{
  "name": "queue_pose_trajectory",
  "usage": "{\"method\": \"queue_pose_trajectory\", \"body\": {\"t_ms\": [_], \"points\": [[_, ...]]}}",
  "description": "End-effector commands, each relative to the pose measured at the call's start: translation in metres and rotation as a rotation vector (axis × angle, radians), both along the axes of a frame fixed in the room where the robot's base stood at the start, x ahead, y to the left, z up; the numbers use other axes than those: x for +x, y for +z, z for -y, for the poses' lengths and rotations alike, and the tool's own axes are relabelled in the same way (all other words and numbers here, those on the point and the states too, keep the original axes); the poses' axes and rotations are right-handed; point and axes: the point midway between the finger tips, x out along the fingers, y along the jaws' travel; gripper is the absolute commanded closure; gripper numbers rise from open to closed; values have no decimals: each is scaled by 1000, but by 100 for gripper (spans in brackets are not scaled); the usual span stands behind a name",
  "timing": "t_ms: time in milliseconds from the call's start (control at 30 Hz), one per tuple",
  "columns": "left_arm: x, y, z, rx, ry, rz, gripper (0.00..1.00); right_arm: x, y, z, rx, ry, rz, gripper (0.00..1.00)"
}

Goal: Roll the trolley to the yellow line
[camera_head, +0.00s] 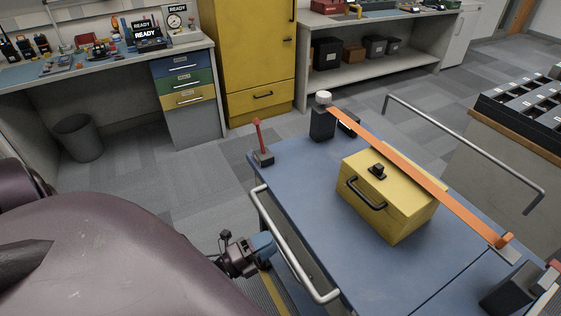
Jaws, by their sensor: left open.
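The trolley (300,205) has a blue top and stands at the centre right. Its near grey push handle (289,252) runs along the left side, and another handle (470,135) is on the far side. A yellow box (405,205) with black handle and latch sits on top, under an orange strap (420,175). My left gripper (264,245) is open beside the near handle; I cannot tell whether its fingers are around the bar. A short piece of yellow line (272,293) shows on the floor below the gripper, partly hidden by the trolley. My right gripper is out of view.
A workbench (110,66) with drawers, a bin (78,138), a yellow cabinet (247,60) and a shelf bench (375,72) line the back. A rack of black trays (525,108) stands right of the trolley. Carpet (200,180) between trolley and benches is clear.

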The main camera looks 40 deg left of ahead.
Motion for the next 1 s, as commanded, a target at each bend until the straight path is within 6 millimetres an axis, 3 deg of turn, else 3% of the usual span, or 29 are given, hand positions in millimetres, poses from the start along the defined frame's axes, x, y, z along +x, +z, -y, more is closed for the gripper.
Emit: {"method": "queue_pose_trajectory", "body": {"t_ms": [100, 333, 1000], "points": [[-20, -6, -8, 1, 2, -3, 52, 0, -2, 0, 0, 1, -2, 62], [-43, -10, -16, 0, 0, -1, 52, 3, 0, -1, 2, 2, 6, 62], [-47, -10, -17, 0, 0, 0, 52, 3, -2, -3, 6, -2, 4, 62]]}}
